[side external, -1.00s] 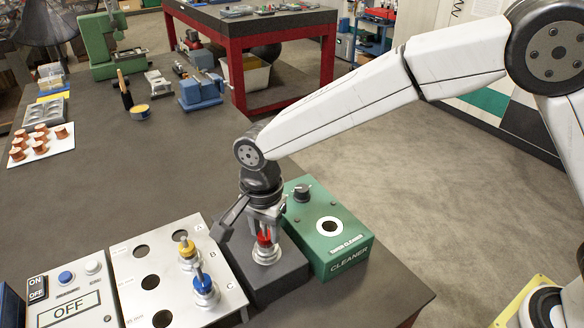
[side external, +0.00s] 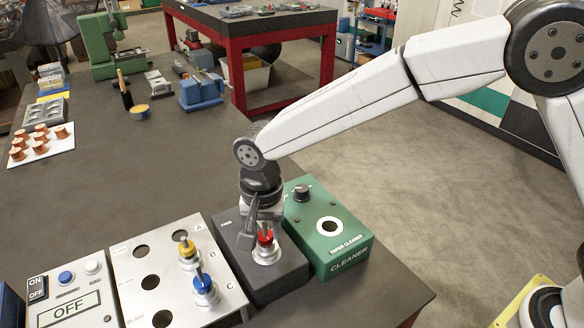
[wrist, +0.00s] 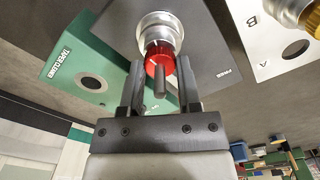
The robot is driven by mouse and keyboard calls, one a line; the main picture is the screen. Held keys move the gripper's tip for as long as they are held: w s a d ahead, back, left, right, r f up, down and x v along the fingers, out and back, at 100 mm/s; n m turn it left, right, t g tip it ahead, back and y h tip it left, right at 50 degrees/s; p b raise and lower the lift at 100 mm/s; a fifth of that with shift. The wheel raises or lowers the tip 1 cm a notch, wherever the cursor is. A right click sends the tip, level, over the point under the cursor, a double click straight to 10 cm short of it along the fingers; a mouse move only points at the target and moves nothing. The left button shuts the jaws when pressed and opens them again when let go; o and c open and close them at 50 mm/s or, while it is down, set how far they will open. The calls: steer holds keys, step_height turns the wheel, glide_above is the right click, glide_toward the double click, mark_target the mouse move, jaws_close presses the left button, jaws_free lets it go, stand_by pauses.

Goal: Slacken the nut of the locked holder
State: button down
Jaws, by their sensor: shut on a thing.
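The holder in the dark block (side external: 283,268) has a silver base (side external: 267,256) and a red nut-like part (side external: 265,238) on top, with a thin grey pin. It stands upright. My gripper (side external: 262,228) comes down from above and is shut on the red part. In the wrist view, the two fingers (wrist: 160,78) flank the red part (wrist: 160,62), with the pin between them. The silver base (wrist: 158,30) sits beyond the fingertips. The exact finger contact is partly hidden in the side view.
A silver plate (side external: 140,270) with round holes stands left, holding a yellow-topped holder (side external: 187,250) and a blue-topped holder (side external: 204,287). The green cleaner box (side external: 345,240) is close on the right. A control box (side external: 75,305) reading OFF is far left.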

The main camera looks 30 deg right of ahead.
steer(key=n, duration=0.5)
steer(key=shift+n, duration=0.3)
steer(key=n, duration=0.5)
steer(key=shift+n, duration=0.4)
steer(key=shift+c, duration=1.4)
jaws_free()
steer(key=shift+r, duration=0.15)
steer(key=shift+r, duration=3.75)
